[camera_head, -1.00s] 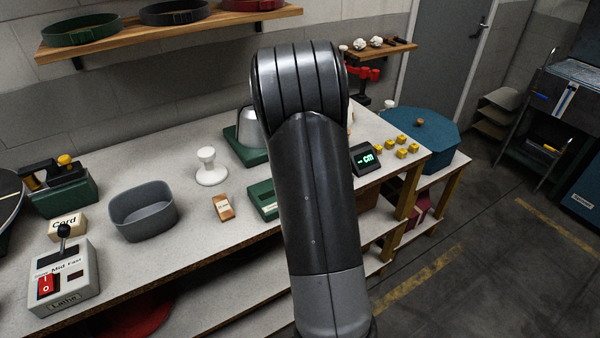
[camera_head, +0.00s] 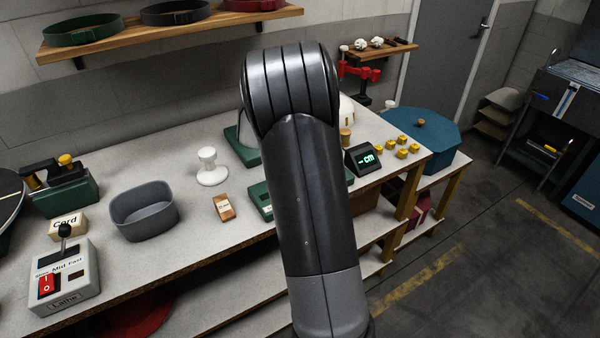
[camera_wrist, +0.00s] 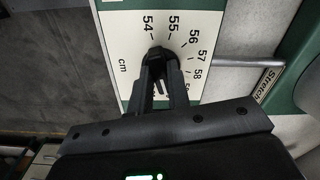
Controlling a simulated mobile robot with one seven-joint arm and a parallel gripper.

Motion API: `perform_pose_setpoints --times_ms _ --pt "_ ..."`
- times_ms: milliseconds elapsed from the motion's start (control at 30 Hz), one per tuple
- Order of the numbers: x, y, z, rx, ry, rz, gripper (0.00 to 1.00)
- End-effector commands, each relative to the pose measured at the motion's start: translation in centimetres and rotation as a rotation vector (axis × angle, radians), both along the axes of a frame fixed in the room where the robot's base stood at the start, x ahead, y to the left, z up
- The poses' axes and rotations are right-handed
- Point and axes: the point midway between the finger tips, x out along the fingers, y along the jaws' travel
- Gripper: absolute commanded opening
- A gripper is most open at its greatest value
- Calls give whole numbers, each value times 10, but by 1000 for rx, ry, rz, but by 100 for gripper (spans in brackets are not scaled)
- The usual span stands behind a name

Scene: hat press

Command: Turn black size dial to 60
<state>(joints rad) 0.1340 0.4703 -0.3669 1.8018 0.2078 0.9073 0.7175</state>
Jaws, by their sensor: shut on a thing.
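In the wrist view, a cream scale plate (camera_wrist: 133,47) with a green edge carries the marks 54, 55, 56, 57 and 58 in an arc, and the word cm. Higher marks are hidden behind my gripper. The small black dial (camera_wrist: 158,53) sits by the inner side of the arc. My gripper (camera_wrist: 161,64) is shut on the dial, its two black fingers against its sides. Which mark the dial points to cannot be told. In the head view my arm hides the gripper and the dial.
In the wrist view, a metal rod (camera_wrist: 232,63) runs beside the plate toward a green part labelled Stretch (camera_wrist: 290,78).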

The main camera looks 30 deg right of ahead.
Motion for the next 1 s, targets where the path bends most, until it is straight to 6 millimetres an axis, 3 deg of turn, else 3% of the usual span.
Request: perform_pose_setpoints --times_ms 167,200,433,767,1000 --pt "0 0 0 0 -1 1 0" --pt "0 0 0 0 -1 1 20" --pt "0 0 0 0 0 2 38" --pt "0 0 7 0 -2 2 38" --pt "1 0 50 -2 -6 3 38"
